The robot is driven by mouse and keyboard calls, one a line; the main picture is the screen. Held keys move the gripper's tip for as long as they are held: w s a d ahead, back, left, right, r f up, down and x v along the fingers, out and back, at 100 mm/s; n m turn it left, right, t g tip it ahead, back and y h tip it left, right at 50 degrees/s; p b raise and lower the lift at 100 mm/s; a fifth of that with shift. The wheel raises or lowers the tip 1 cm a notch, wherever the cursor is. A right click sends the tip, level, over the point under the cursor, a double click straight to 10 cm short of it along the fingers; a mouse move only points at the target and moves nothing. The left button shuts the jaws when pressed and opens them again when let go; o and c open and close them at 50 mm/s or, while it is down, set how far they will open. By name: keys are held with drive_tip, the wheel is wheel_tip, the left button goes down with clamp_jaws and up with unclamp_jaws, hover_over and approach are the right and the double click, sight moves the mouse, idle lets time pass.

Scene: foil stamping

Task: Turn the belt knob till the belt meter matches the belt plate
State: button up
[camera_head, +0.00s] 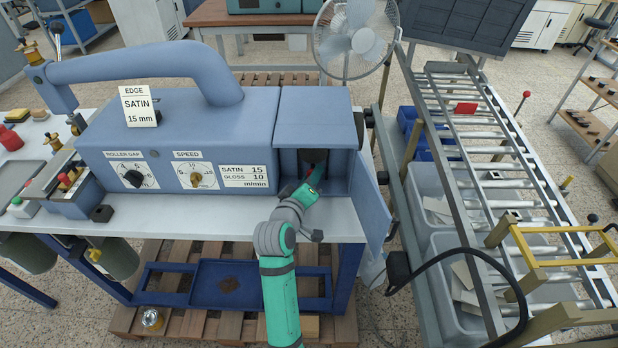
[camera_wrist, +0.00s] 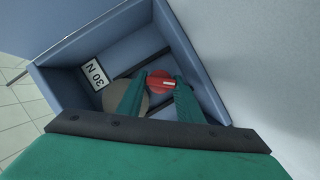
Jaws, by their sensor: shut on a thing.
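The belt knob (camera_wrist: 158,76) is red with a pale pointer mark, inside a blue open-fronted compartment in the wrist view. My gripper (camera_wrist: 161,82) has one green finger on each side of it and is shut on it. A white belt plate (camera_wrist: 95,74) reading "30 N" is on the compartment's wall to the left. A round beige-grey disc (camera_wrist: 113,99), perhaps the belt meter, is mostly behind my left finger; its reading is not visible. In the head view my gripper (camera_head: 311,184) reaches into the compartment (camera_head: 335,184) at the machine's right end.
An open blue door (camera_head: 374,203) stands just right of my gripper. The blue machine (camera_head: 180,125) has a roller gap knob (camera_head: 133,179) and a speed knob (camera_head: 196,180) to the left. A roller conveyor (camera_head: 500,185) is at the right.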

drive_tip(key=shift+s+d+m+y, duration=0.15)
drive_tip(key=shift+m+y, duration=0.25)
drive_tip(key=shift+m, duration=0.6)
drive_tip(key=shift+m+g+y, duration=0.4)
drive_tip(key=shift+m, duration=0.3)
drive_tip(key=o, duration=0.8)
drive_tip(key=v, duration=1)
drive_tip(key=shift+s+r, duration=0.1)
drive_tip(key=shift+s, duration=0.25)
